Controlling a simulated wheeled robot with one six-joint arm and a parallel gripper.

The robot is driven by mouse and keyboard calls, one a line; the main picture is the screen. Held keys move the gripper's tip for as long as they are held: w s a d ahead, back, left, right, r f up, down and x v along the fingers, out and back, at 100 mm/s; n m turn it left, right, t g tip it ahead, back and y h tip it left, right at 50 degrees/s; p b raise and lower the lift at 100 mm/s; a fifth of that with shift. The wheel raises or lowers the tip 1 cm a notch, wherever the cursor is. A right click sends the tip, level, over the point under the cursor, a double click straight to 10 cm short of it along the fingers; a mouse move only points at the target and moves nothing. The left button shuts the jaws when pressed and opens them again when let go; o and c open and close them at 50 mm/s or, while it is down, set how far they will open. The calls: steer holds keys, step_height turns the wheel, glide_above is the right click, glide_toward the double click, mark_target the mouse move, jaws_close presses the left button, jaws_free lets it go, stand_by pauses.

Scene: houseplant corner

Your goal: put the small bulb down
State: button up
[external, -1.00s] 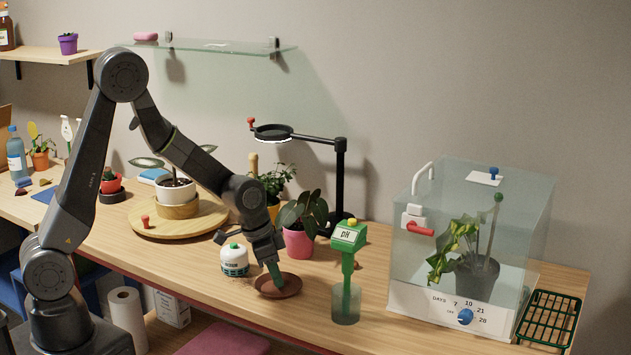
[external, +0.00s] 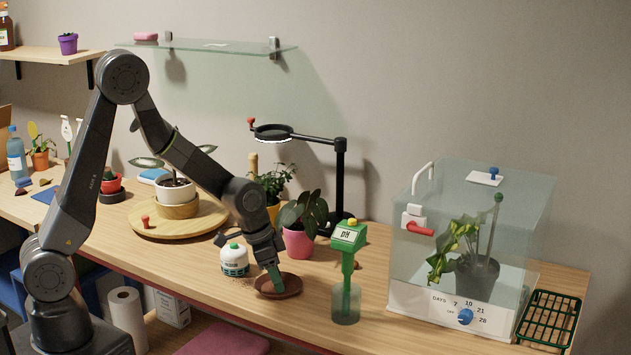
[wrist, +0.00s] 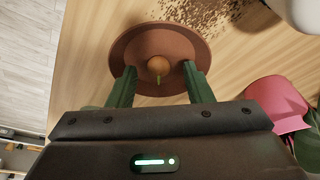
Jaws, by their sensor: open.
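The small bulb (wrist: 158,65) is round and tan-brown with a short green shoot. In the wrist view it rests in a brown terracotta saucer (wrist: 126,50), with the shoot toward my gripper. My gripper (wrist: 158,76) is open, its two green fingers reaching over the saucer on either side of the bulb, with a gap on each side. In the external view my gripper (external: 275,286) is low over the saucer (external: 290,286); the bulb is not visible there.
Spilled brown grains (wrist: 205,12) lie beside the saucer. A white canister (external: 234,260), a pink pot (external: 298,242) and a green pH meter in a glass (external: 347,268) stand close around. The table's front edge is near. A glass case (external: 470,240) stands to the right.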

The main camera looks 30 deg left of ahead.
steer(key=shift+r+p, duration=2.1)
steer(key=shift+r, duration=1.4)
